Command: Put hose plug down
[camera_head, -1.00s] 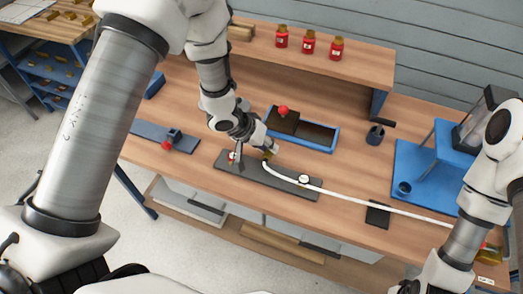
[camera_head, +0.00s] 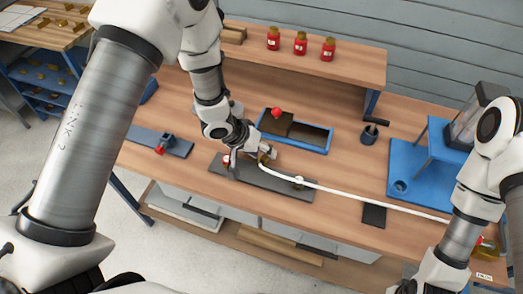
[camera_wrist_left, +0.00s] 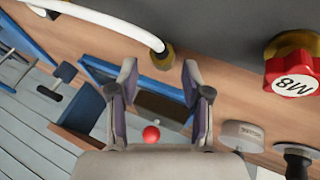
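The white hose (camera_head: 360,198) runs across the bench from the right to the dark strip-shaped plate (camera_head: 252,175). Its brass-coloured plug end (camera_wrist_left: 163,55) shows in the left wrist view, just beyond my fingertips and in line with the gap between them. My left gripper (camera_head: 268,155) is low at the plate, beside the hose end. In the left wrist view its two fingers (camera_wrist_left: 159,70) stand apart, with clear space on both sides of the plug. I cannot tell whether the plug touches the plate.
A blue tray (camera_head: 328,148) with a red ball (camera_head: 277,112) lies behind the plate. A red M8 knob (camera_wrist_left: 292,75) is close on the right in the left wrist view. A blue stand (camera_head: 405,160) is at right. Red jars (camera_head: 300,43) line the back shelf.

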